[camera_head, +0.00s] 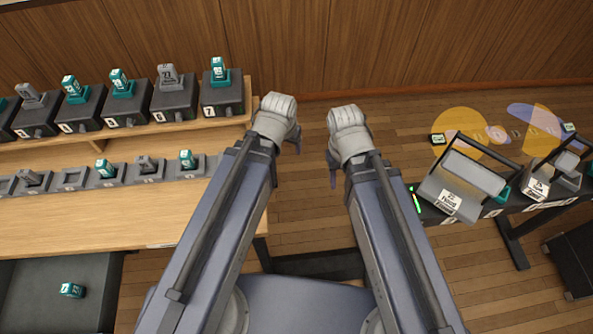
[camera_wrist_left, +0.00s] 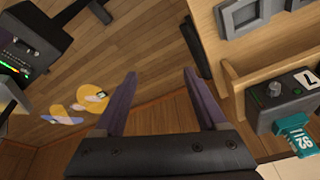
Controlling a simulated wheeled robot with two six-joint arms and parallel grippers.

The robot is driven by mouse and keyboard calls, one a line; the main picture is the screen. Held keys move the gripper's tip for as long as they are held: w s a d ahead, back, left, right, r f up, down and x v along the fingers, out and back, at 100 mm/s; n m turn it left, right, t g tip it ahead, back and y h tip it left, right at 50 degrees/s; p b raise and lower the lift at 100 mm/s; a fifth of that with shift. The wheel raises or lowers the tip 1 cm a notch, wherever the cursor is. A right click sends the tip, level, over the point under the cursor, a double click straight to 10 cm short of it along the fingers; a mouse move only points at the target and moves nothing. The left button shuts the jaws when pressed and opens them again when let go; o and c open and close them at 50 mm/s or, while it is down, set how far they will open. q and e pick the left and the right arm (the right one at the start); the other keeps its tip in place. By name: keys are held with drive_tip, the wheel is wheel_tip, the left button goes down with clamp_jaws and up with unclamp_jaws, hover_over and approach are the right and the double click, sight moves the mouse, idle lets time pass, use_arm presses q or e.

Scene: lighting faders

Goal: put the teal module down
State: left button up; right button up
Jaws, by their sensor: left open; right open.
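Several teal modules are in view, and neither gripper holds one. In the head view, teal modules stand on dark blocks on the upper shelf, including one at its right end (camera_head: 218,67). Two more sit in the lower grey row, one on the left (camera_head: 104,168) and one on the right (camera_head: 187,158). Another teal module (camera_head: 72,290) lies in the dark tray (camera_head: 28,275) at the lower left. In the left wrist view a teal module (camera_wrist_left: 298,133) shows at the right edge. My left gripper (camera_head: 292,146) and right gripper (camera_head: 333,170) are open and empty, over the floor.
A wooden bench with a raised shelf (camera_head: 195,126) fills the left. Grey modules stand among the teal ones. At the right, a dark stand (camera_head: 518,245) carries two lamp-like fixtures, one of them large (camera_head: 460,187). Coloured light patches (camera_head: 460,133) lie on the floor. Wood panelling closes the back.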

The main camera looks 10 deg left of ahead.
use_arm(q)
drive_tip(key=s+d+m+g+y, duration=0.1)
drive_tip(key=s+d+g, duration=0.2)
drive_tip(key=s, duration=0.5)
drive_tip(key=shift+s+d+f+m+g, duration=0.3)
drive_tip(key=shift+s+d+f, duration=0.1)
drive_tip(key=shift+d, duration=0.25)
drive_tip(key=shift+w, duration=0.1)
